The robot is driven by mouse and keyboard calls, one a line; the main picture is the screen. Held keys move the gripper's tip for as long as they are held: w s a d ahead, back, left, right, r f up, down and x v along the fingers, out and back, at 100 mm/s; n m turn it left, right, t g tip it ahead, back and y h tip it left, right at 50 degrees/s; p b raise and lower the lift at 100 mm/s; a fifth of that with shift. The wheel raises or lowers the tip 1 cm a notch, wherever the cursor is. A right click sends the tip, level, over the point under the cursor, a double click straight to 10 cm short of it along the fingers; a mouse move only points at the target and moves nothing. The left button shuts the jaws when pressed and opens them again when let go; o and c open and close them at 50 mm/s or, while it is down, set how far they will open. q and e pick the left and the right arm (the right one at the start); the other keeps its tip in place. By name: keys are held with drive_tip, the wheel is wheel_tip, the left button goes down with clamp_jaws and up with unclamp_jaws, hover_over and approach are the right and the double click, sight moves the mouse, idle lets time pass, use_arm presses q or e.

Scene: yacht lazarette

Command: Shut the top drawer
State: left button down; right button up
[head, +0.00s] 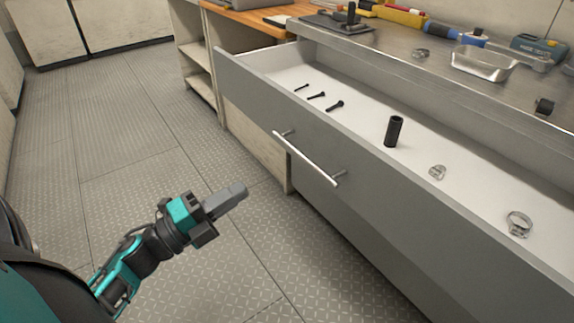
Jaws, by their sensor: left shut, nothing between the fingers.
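The top drawer (400,195) stands pulled out below the metal counter, its grey front facing me. Inside lie several dark bolts (317,95), a black cylinder (394,131) standing upright and metal hose clamps (518,223). My left gripper (240,190) is shut and empty, over the floor to the left of the drawer front and apart from the handle. My right gripper is not in view.
On the metal counter (420,72) are a metal tray (483,63), a yellow tool (398,15) and other tools. A wooden worktop (255,18) with open shelves stands behind the drawer's far end. The tread-plate floor (120,130) at left is clear.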

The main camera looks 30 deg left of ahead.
use_arm(q)
drive_tip(key=x, duration=1.1)
drive_tip(key=shift+w, duration=0.25)
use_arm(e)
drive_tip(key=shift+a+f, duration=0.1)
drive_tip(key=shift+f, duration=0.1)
use_arm(q)
drive_tip(key=shift+w+d+r, duration=0.1)
drive_tip(key=shift+d, duration=0.05)
